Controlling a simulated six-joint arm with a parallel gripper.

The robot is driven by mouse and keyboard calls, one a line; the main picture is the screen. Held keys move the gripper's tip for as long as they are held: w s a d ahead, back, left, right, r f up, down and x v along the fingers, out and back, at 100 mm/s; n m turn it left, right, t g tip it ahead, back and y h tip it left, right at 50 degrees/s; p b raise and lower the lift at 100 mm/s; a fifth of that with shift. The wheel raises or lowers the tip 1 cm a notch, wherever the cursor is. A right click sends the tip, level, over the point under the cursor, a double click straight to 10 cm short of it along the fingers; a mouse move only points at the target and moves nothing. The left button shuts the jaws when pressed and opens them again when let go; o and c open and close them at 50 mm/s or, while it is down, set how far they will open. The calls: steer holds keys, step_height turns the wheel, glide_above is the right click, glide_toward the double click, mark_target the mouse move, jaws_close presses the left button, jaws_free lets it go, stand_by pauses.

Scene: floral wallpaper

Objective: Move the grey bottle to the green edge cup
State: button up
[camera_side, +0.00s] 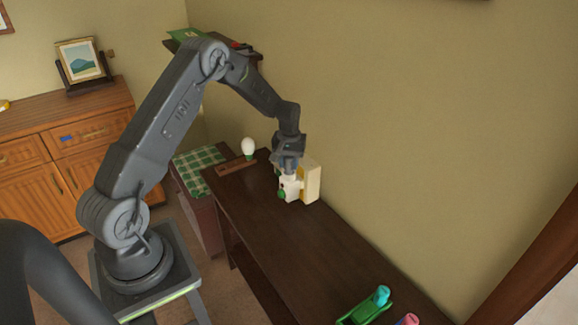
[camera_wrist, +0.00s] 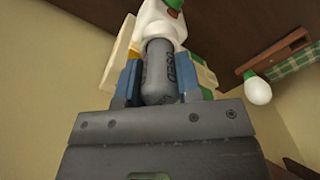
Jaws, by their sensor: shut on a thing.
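My gripper (camera_side: 288,163) is over the far end of the dark table. In the wrist view its blue-padded jaws (camera_wrist: 160,82) are shut on the grey bottle (camera_wrist: 160,70), a grey cylinder with dark lettering. The bottle's far end is against or just in front of a white object with a green part (camera_wrist: 155,24); I cannot tell if they touch. In the side view this white object (camera_side: 292,188) stands directly below the jaws, its green part facing left. It may be the green edge cup, but its rim is not clear. The bottle is hidden in the side view.
A cream block (camera_side: 312,180) stands close behind the white object by the wall. A white bulb-shaped thing (camera_side: 248,147) is near a wooden strip (camera_side: 236,166) at the table's far end. A green holder (camera_side: 366,309) is at the near end. The middle of the table (camera_side: 300,238) is clear.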

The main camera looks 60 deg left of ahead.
steer(key=shift+r, duration=1.85)
stand_by(1.0)
steer(key=s+d+f+m, duration=0.2)
steer(key=d+f, duration=0.1)
steer(key=d, duration=1.4)
steer(key=s+d+f+m, duration=0.2)
steer(key=d+f, duration=0.1)
steer(key=d, duration=1.3)
steer(key=s+d+f+m, duration=0.1)
steer(key=s+d+m, duration=0.1)
steer(key=s+d, duration=0.5)
steer(key=d, duration=0.4)
steer(key=shift+s+f, duration=0.25)
glide_above(354, 311)
steer(key=s+d, duration=0.2)
steer(key=s, duration=0.1)
steer(key=shift+w+a+f, duration=0.1)
steer(key=shift+a+f, duration=0.05)
steer(key=shift+f, duration=2.7)
